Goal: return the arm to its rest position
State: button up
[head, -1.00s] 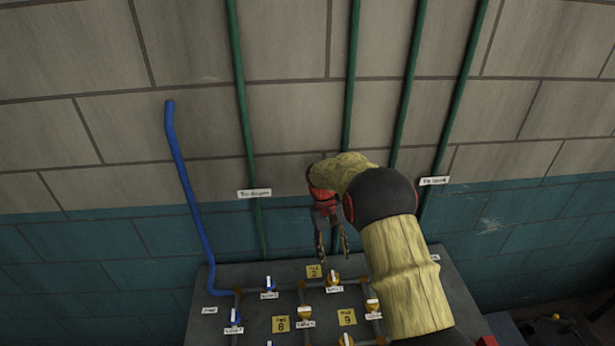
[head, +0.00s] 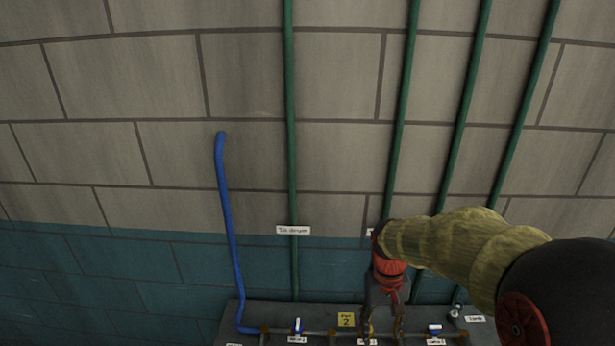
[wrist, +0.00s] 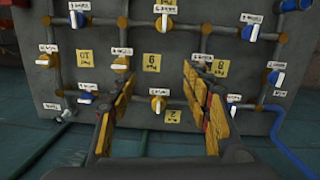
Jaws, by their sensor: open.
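My arm reaches in from the right of the head view, with a yellowish sleeve and dark joints. My gripper (head: 383,318) points down in front of the wall, at the top edge of the valve panel (head: 262,313). In the wrist view my gripper (wrist: 163,105) shows two worn yellow-and-dark fingers spread apart, with nothing between them. The panel also fills much of the wrist view (wrist: 185,80), beyond the fingertips. Whether the fingers touch the panel cannot be told.
The panel carries pipes, labels and several valves, including an orange-and-white one (wrist: 158,104) seen between the fingers. A blue pipe (head: 229,230) and several green pipes (head: 291,150) run up the wall (head: 150,90).

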jog(key=s+r+t+b, duration=0.3)
jog(key=s+r, duration=0.1)
jog(key=s, duration=0.5)
jog(key=s+r+t+b, duration=0.3)
jog(key=s+r+t, duration=0.1)
jog(key=s, duration=0.5)
jog(key=shift+d+r+m+b, duration=0.3)
jog(key=shift+d+r+m, duration=0.15)
jog(key=shift+r, duration=0.1)
jog(key=shift+r, duration=0.1)
dwell(1.1)
